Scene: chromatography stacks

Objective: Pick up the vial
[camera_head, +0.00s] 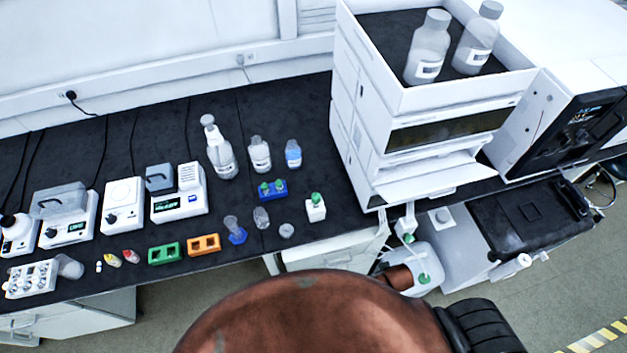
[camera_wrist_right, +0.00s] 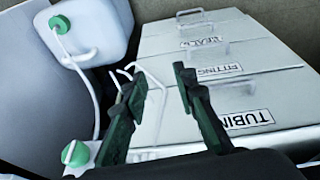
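I cannot tell which of these is the task's vial. My right gripper (camera_wrist_right: 160,82) is open and empty in the right wrist view. Its two dark green fingers are spread apart in front of a pale drawer cabinet, and no vial is between them. The right gripper is hidden in the head view. My left gripper is not in view.
The chromatography stack (camera_head: 425,110) stands right of the bench vials. Green (camera_head: 165,253) and orange (camera_head: 204,244) racks lie to their left, bottles (camera_head: 260,154) behind. The drawer cabinet (camera_wrist_right: 215,75) and a white green-capped container (camera_wrist_right: 100,25) show near the right gripper.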

